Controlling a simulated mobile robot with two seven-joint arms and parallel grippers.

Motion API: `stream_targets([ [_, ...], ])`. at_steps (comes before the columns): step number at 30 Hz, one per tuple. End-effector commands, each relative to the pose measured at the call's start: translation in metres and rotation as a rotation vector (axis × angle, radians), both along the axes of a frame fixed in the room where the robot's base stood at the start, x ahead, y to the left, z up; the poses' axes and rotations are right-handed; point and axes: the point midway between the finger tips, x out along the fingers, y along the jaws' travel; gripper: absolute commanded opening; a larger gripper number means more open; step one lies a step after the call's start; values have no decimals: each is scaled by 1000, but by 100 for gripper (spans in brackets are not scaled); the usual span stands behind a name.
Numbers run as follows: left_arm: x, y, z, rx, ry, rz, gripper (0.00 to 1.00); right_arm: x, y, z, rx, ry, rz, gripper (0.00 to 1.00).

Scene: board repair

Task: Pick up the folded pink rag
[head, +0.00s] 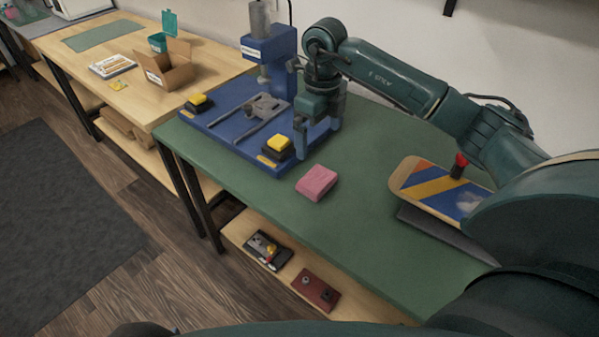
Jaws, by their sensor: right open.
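The folded pink rag (317,183) lies flat on the green bench top (355,228), near its front edge. My right gripper (303,150) points down beside the right end of the blue press, above and behind the rag. It is open and apart from the rag. Nothing shows between its fingers. My left gripper is not in view.
A blue press (225,130) with yellow buttons stands left of the rag. A skateboard deck (412,180) with a red-topped object (458,165) lies to the right. A lower shelf (240,228) holds small parts. The bench between rag and deck is clear.

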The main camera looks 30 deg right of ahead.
Motion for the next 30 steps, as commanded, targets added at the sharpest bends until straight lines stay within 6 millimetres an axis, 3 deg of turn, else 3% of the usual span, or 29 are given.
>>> stream_targets([
  [10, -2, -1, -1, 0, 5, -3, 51, -1, 0, -62, -2, 6, 1, 100],
  [30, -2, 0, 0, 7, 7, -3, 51, -1, 2, -128, 0, 2, 1, 100],
])
